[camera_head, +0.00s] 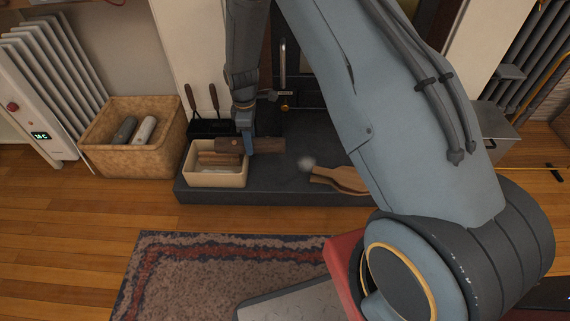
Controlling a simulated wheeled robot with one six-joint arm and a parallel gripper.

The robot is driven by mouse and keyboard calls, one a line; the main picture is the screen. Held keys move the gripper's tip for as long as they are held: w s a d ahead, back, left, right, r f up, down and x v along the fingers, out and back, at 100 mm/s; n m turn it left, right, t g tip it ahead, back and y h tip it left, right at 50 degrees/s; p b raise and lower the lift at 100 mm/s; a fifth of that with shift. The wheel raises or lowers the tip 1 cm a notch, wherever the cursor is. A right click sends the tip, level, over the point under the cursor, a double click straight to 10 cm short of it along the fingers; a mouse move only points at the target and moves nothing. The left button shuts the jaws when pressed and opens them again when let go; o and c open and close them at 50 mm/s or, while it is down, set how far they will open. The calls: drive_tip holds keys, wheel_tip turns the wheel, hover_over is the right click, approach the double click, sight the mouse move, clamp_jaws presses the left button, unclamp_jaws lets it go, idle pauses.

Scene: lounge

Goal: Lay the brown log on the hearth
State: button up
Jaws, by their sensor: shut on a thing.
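The brown log (268,145) lies roughly level, left to right, in my gripper (248,146). My gripper points down and is shut around the log's middle. The log is over the dark hearth (282,176), and its left end is over or just behind a cream box on the hearth. I cannot tell from this one view whether the log touches the box or the hearth, or how high it is.
The cream box (215,181) holds several brown pieces. Fire tools (202,103) stand behind it. Wooden bellows (338,180) lie to the right on the hearth. A wicker basket (125,163) stands left on the floor. My arm hides the hearth's right part.

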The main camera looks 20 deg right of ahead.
sight(282, 140)
drive_tip(key=s+d, duration=0.1)
drive_tip(key=d, duration=0.2)
drive_tip(key=s+d+b, duration=0.1)
drive_tip(key=d, duration=0.2)
drive_tip(key=d+b, duration=0.1)
drive_tip(key=d, duration=0.2)
drive_tip(key=shift+s, duration=0.4)
wheel_tip(282, 140, down, 8)
drive_tip(key=b, duration=0.4)
drive_tip(key=shift+s+d+r, duration=0.1)
drive_tip(key=shift+d+r, duration=0.05)
drive_tip(key=shift+r, duration=0.1)
drive_tip(key=shift+d+f+b, duration=0.1)
drive_tip(key=shift+f+b, duration=0.95)
drive_tip(key=shift+f, duration=0.85)
drive_tip(key=shift+s+d+f+b, duration=0.1)
drive_tip(key=shift+d+f+b, duration=0.05)
drive_tip(key=shift+d+b, duration=0.2)
drive_tip(key=o, duration=1.4)
wheel_tip(282, 140, up, 12)
drive_tip(key=p, duration=0.6)
